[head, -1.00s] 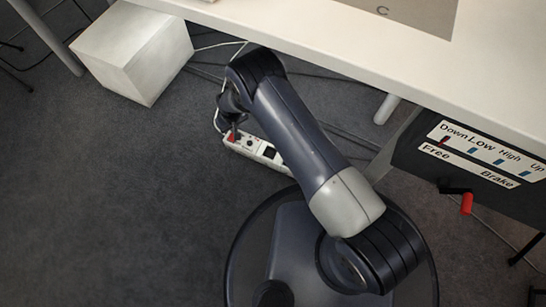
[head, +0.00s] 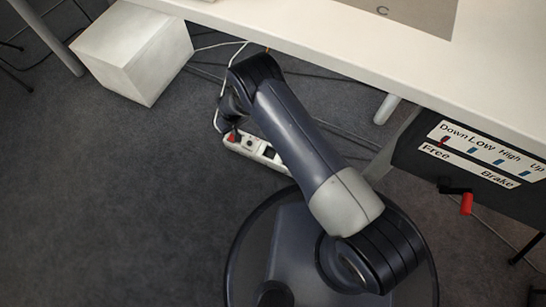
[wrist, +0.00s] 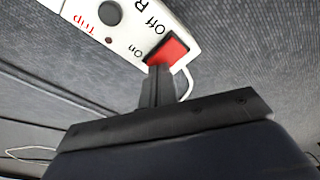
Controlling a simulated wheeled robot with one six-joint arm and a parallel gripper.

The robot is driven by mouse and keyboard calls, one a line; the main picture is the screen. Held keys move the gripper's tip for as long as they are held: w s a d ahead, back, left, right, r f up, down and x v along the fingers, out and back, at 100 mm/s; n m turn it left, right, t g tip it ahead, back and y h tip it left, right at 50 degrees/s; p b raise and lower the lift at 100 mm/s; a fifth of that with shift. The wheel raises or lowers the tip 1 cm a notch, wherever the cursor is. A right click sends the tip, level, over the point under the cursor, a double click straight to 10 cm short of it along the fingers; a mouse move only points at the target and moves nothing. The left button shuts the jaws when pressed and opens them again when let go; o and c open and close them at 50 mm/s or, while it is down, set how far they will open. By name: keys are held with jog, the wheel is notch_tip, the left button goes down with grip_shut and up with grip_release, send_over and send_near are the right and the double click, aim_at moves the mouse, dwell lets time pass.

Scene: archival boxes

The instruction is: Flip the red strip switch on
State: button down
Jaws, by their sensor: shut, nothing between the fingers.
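The white power strip (head: 262,153) lies on the carpet under the table edge, partly hidden by my arm. Its red switch (head: 233,136) is at the strip's left end. In the wrist view the red switch (wrist: 168,52) sits between the labels "On" and "Off", with "On" on the side nearer my fingers. My gripper (wrist: 158,72) is shut and empty. Its fingertips are at the lower edge of the red switch, on the "On" side; I cannot tell whether they touch it. In the head view my gripper (head: 231,122) is right above the switch end.
A round dark button (wrist: 109,13) and a "Trip" label are on the strip. A white box (head: 135,50) stands at the upper left. The white table (head: 330,45) overhangs the strip. A panel with a red handle (head: 466,203) is at right. Cables run behind; carpet at left is clear.

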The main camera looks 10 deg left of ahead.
jog(key=shift+f, duration=0.15)
jog(key=shift+r+p, duration=1.55)
jog(key=shift+r, duration=1.95)
notch_tip(320, 180, down, 7)
jog(key=b, duration=0.3)
jog(key=shift+f, duration=0.1)
jog(key=shift+r, duration=0.2)
